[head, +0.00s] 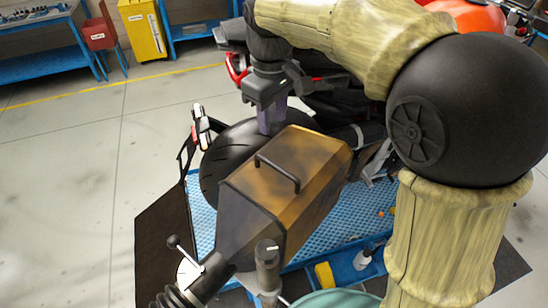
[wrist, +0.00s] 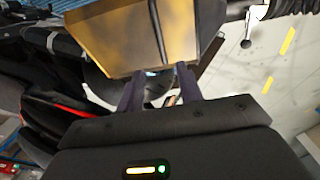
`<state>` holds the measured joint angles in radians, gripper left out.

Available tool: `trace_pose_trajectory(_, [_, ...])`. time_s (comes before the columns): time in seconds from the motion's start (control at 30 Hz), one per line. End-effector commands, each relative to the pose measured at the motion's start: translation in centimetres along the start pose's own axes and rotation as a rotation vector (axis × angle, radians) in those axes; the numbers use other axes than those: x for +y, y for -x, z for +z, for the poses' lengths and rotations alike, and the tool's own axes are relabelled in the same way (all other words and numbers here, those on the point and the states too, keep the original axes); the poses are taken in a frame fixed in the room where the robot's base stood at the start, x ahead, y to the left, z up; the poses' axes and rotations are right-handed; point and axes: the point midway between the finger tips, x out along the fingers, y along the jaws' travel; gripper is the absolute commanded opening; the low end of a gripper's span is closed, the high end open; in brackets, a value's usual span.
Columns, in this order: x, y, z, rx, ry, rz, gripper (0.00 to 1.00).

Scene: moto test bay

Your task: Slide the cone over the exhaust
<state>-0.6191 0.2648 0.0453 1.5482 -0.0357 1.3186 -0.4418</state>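The cone (head: 285,190) is a brown-gold faceted hood with a dark bar handle (head: 277,172) on top. Its narrow grey end tapers to a hose at lower left. It also fills the top of the wrist view (wrist: 125,35). My gripper (head: 271,128) points down at the cone's far edge, beyond the handle. In the wrist view its two fingers (wrist: 158,84) are apart with nothing held between them. A dark grey cylinder with a pale band (head: 352,136), beside the cone's right end, may be the exhaust. I cannot see the cone's opening.
The motorcycle's rear tyre (head: 225,155) is behind the cone. A blue perforated platform (head: 335,230) lies below, with a blue tray holding a yellow item (head: 324,274) in front. A black-knobbed lever (head: 185,252) stands at left. Open floor (head: 70,180) lies left.

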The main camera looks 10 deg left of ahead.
Motion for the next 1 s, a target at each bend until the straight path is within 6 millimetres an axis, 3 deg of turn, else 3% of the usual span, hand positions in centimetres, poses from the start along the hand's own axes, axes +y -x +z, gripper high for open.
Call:
trace_pose_trajectory(0.7, [0.0, -12.3, 0.0, -0.004, -0.001, -0.002, 0.36])
trace_pose_trajectory(1.0, [-0.1, -13.8, 0.0, -0.001, -0.001, 0.000, 0.36])
